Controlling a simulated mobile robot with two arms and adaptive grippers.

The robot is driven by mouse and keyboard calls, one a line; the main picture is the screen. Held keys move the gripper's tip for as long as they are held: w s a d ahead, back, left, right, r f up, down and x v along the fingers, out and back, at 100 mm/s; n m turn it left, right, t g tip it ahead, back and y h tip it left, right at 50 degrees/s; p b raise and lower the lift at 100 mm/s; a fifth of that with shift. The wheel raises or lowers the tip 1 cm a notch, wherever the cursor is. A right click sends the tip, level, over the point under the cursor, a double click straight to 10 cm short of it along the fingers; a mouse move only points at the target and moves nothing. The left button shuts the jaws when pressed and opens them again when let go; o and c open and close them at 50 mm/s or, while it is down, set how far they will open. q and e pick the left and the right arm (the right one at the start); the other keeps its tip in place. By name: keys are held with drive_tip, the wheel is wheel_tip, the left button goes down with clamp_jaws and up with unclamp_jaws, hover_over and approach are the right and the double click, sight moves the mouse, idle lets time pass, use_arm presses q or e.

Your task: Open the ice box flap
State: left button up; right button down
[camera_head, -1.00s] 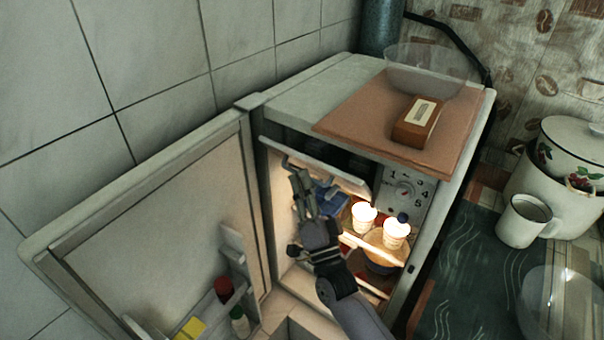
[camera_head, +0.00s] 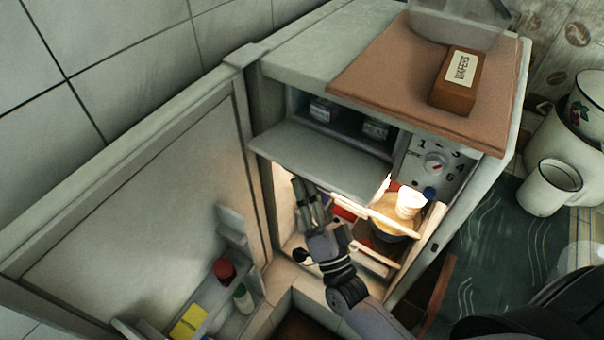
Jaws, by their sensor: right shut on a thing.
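The ice box flap (camera_head: 325,160) is a pale panel in the upper part of the open fridge. It is tipped down and outward, and the ice box interior (camera_head: 345,115) shows above it. Small packages lie inside, one at the left (camera_head: 321,110) and one at the right (camera_head: 375,130). My right gripper (camera_head: 303,190) is at the flap's front edge, on the left part, with its arm coming up from below. It is shut on the flap's handle, which the fingers and flap mostly hide. My left gripper is not in view.
The fridge door (camera_head: 140,190) stands wide open at the left, with jars in its shelf. A white cup (camera_head: 409,203) stands on the shelf below the flap. A wafers box (camera_head: 457,80) lies on the board (camera_head: 385,75) on top. A mug (camera_head: 550,188) is at the right.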

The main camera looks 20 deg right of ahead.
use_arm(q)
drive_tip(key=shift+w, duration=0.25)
use_arm(e)
drive_tip(key=shift+w+d, duration=0.2)
drive_tip(key=shift+d, duration=0.25)
drive_tip(key=shift+r, duration=0.15)
drive_tip(key=c, duration=1.7)
unclamp_jaws()
drive_tip(key=shift+w+d+h, duration=0.15)
drive_tip(key=shift+w+h, duration=0.05)
drive_tip(key=shift+h, duration=0.2)
drive_tip(key=v, duration=1.2)
drive_tip(key=shift+f, duration=0.4)
drive_tip(key=shift+f, duration=0.1)
